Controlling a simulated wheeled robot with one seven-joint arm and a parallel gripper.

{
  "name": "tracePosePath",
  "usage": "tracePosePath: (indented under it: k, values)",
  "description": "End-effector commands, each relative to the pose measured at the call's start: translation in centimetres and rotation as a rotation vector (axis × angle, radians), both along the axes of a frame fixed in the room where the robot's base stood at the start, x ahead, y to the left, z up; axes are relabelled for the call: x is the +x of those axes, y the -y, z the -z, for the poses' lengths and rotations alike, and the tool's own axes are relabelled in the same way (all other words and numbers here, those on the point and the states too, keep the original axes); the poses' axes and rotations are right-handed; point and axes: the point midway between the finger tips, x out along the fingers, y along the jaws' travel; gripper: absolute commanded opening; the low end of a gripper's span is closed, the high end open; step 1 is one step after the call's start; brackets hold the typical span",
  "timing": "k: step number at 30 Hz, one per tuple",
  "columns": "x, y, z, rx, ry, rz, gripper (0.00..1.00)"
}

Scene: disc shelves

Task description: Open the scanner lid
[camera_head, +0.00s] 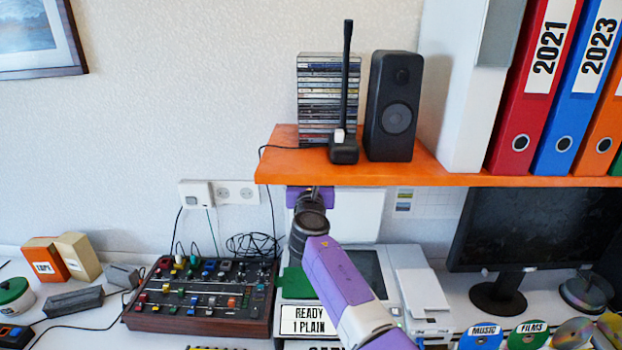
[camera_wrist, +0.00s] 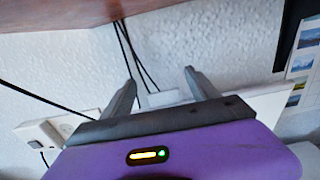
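The scanner (camera_head: 408,262) stands on the desk below the orange shelf, with its dark glass (camera_head: 368,268) uncovered. A pale flat panel that looks like its lid (camera_head: 358,214) stands raised at the back, its top reaching the shelf's underside. My gripper (camera_head: 314,190) is just under the shelf edge, at the lid's left; its fingers are mostly hidden there. In the wrist view my gripper (camera_wrist: 162,90) has its two fingers spread apart, pointing at the wall. The lid's pale edge (camera_wrist: 275,98) shows behind and right of the fingers. I cannot tell whether they touch it.
The orange shelf (camera_head: 235,172) is close above my gripper and carries a speaker (camera_head: 393,105), a disc stack (camera_head: 318,90) and binders. A mixer (camera_head: 205,295) is left of the scanner, a monitor (camera_head: 535,230) right. Cables (camera_wrist: 128,50) hang by the wall.

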Motion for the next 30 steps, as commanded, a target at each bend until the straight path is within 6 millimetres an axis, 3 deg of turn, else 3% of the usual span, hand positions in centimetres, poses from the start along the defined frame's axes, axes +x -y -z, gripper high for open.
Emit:
tracePosePath:
  k: [11,30]
  values:
    - [-0.8,-0.1,0.4,0.0,-0.006,-0.001,0.69]
    - [-7.4,0.0,0.3,0.001,-0.003,0.0,0.69]
